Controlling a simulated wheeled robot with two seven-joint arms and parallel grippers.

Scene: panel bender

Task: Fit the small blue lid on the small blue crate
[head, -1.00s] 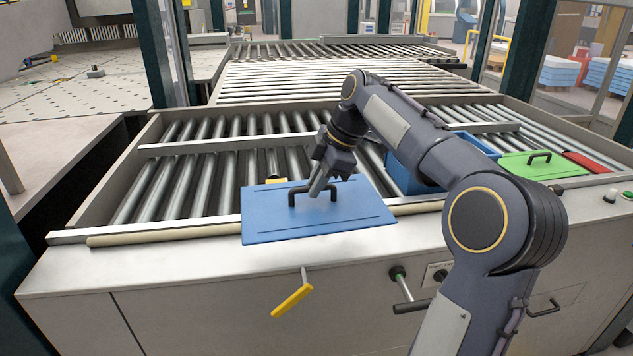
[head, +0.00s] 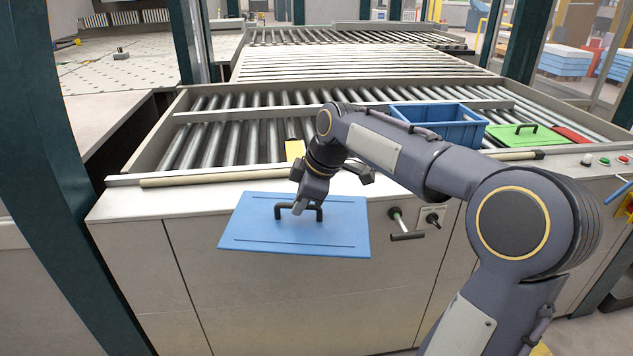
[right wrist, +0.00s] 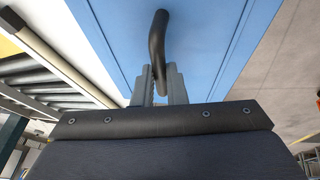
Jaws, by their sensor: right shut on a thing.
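The small blue lid (head: 295,238) is a flat blue plate with a black bar handle. My right gripper (head: 299,209) is shut on that handle and holds the lid in front of the cabinet. In the right wrist view the fingers (right wrist: 158,88) close around the black handle, with the blue lid (right wrist: 200,40) behind it. The small blue crate (head: 440,134) stands on the rollers to the right, beyond my right arm. Its top is open, and my arm hides part of its front. My left gripper is not in view.
A green lid (head: 511,137) with a black handle lies right of the crate, beside a red piece (head: 573,136). A roller conveyor (head: 235,140) fills the middle, with a beige front bar (head: 210,178). A T-handle (head: 406,235) sticks out from the cabinet front.

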